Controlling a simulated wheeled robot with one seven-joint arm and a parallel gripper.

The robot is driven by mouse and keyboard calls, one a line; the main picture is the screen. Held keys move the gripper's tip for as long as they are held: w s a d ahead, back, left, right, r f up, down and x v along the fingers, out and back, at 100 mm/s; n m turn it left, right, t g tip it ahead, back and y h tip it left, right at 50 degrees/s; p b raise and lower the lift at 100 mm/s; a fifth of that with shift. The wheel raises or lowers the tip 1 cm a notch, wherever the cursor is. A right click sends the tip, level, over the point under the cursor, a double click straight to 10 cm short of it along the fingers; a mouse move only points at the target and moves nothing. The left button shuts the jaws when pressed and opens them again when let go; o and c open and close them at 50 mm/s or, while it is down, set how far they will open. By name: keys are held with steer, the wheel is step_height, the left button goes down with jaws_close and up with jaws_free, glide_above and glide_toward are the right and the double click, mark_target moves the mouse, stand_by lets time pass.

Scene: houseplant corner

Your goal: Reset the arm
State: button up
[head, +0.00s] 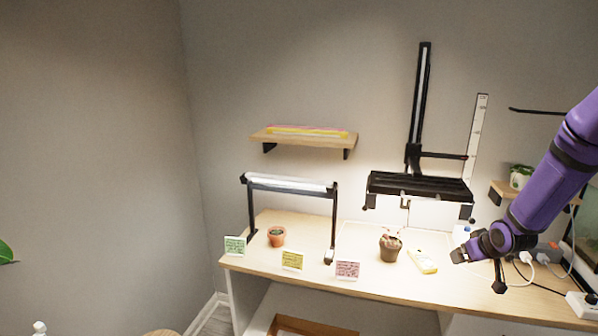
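My purple arm comes in from the right edge in the head view. My gripper (479,272) is at its lower end, over the right part of the wooden table (440,290). Its two dark fingertips are spread wide apart, and nothing shows between them. It is to the right of a pale yellow device (422,262), apart from it in the picture. My arm hides part of the wall and the table's back right. I cannot tell the exact height of the fingertips above the tabletop.
A dark pot (390,249) and a terracotta pot (277,237) stand on the table, with green, yellow and pink cards along its front. A power strip (582,305) with cables lies right of my gripper. A shelf (305,138) hangs above.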

steer(key=s+a+r+h, duration=0.1)
steer(key=s+a+r, duration=0.25)
steer(key=r, duration=0.35)
steer(key=s+a+r+m+g, duration=0.1)
steer(key=s+a+r, duration=0.2)
steer(key=s+r, duration=0.35)
steer(key=s+a+r+h, duration=0.1)
steer(key=s+a+r, duration=0.2)
steer(key=r, duration=0.6)
steer(key=s+a+r, duration=0.2)
steer(key=s, duration=0.5)
steer(key=s+a+r+g+y, duration=0.1)
steer(key=s+a+r, duration=0.1)
steer(key=s, duration=0.6)
steer(key=s+a+r+y, duration=0.1)
steer(key=s+a+r, duration=0.2)
steer(key=s, duration=0.4)
steer(key=shift+s+a+m+g, duration=0.3)
steer(key=shift+s+a+g, duration=0.1)
steer(key=shift+a, duration=0.1)
